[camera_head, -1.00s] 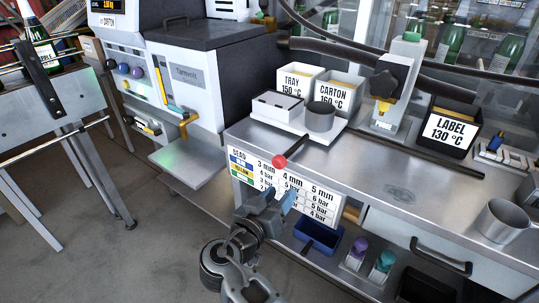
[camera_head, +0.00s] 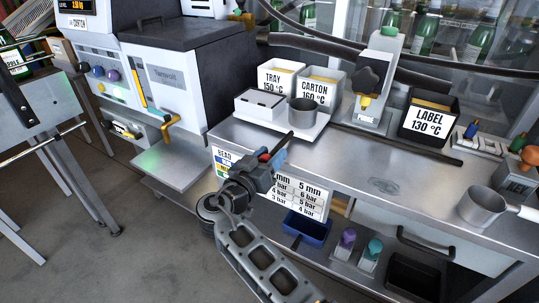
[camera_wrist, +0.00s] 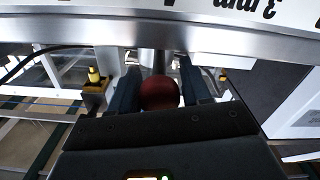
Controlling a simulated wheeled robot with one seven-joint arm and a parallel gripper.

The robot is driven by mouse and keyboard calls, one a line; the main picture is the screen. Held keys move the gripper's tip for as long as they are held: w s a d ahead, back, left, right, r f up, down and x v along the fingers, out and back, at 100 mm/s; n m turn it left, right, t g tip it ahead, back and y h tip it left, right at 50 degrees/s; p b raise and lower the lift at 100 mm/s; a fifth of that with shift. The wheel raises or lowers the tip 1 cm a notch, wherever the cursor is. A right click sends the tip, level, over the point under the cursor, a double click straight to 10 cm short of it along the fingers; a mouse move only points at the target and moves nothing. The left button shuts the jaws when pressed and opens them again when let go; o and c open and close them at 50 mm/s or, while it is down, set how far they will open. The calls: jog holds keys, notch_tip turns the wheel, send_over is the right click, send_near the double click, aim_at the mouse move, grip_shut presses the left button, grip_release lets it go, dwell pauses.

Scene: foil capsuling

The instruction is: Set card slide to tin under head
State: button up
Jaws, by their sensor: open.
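A grey tin (camera_head: 303,111) stands on a white plate (camera_head: 262,117) near the front edge of the steel bench, beside a white box (camera_head: 258,103). A dark rod (camera_head: 283,144) runs from the plate over the bench edge to a red knob (camera_head: 264,156). My gripper (camera_head: 268,155) is open with its fingers on either side of the knob. In the wrist view the dark red knob (camera_wrist: 160,93) sits between my two fingers (camera_wrist: 160,88); contact is unclear. A head (camera_head: 370,92) on a grey stand is to the right of the tin.
A printed chart (camera_head: 312,196) hangs on the bench front, partly hidden by my arm. TRAY (camera_head: 277,80) and CARTON (camera_head: 315,91) bins stand behind the tin, and a LABEL bin (camera_head: 428,120) to the right. A blue tray (camera_head: 307,228) sits below.

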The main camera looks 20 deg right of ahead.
aim_at(332, 180)
jog(key=shift+c, duration=0.5)
grip_shut()
jog(key=s+d, duration=0.3)
jog(key=s, duration=0.1)
jog(key=s+d+b, duration=0.1)
jog(key=s+d, duration=0.2)
jog(key=s, duration=0.1)
jog(key=s+d, duration=0.3)
jog(key=s, duration=0.2)
jog(key=shift+d+b, duration=0.2)
jog(key=shift+b, duration=0.1)
jog(key=shift+o, duration=0.5)
grip_release()
jog(key=b+v, duration=0.1)
jog(key=v, duration=0.6)
jog(key=shift+s+a, duration=0.25)
jog(key=shift+a, duration=0.05)
jog(key=shift+f, duration=0.1)
